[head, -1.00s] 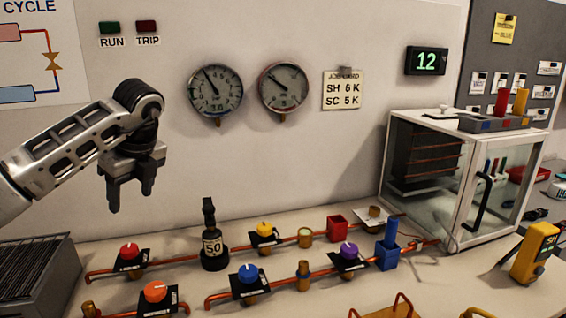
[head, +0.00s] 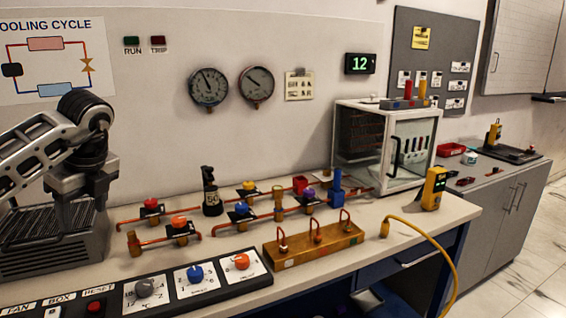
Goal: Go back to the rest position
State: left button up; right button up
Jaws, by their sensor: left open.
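My left gripper (head: 80,222) is at the left of the head view, with its fingers pointing down and apart. Nothing shows between the fingers. It hangs in front of the dark ribbed unit (head: 40,250) at the left end of the bench; I cannot tell whether it touches it. My right gripper is not in view.
The bench carries copper pipes with coloured knobs (head: 179,222), a black bottle-shaped part marked 50 (head: 211,198), a wooden block with hooks (head: 290,255) and a control panel (head: 160,310). A glass-fronted cabinet (head: 365,107) and a yellow meter (head: 433,188) stand at the right.

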pick_arm(q)
jog(key=s+d+f+m+h, duration=0.1)
jog(key=d+f+m+h, duration=0.5)
jog(key=d, duration=0.5)
jog(key=d+f+m+h, duration=0.2)
jog(key=d+f+h, duration=0.1)
jog(key=d+f, duration=0.65)
jog(key=s+d+r+n+t+h, duration=0.1)
jog(key=s+d+h, duration=0.2)
jog(key=d+h, duration=0.25)
jog(key=s+d+r+h, duration=0.1)
jog(key=s+d+h, duration=0.25)
jog(key=d, duration=0.35)
jog(key=s+d+r+n+t+h, duration=0.1)
jog(key=s+d+r+h, duration=0.1)
jog(key=d+h, duration=0.4)
jog(key=a+f+n+t+y, duration=0.95)
jog(key=n+t+y, duration=0.3)
jog(key=n, duration=0.75)
jog(key=s+a+f+n+g+y, duration=0.2)
jog(key=s+f, duration=0.4)
jog(key=s+a+f+n+g+y, duration=0.2)
jog(key=s+f+g, duration=0.1)
jog(key=s+f, duration=0.3)
jog(key=shift+s+a+f, duration=0.35)
jog(key=shift+f, duration=0.25)
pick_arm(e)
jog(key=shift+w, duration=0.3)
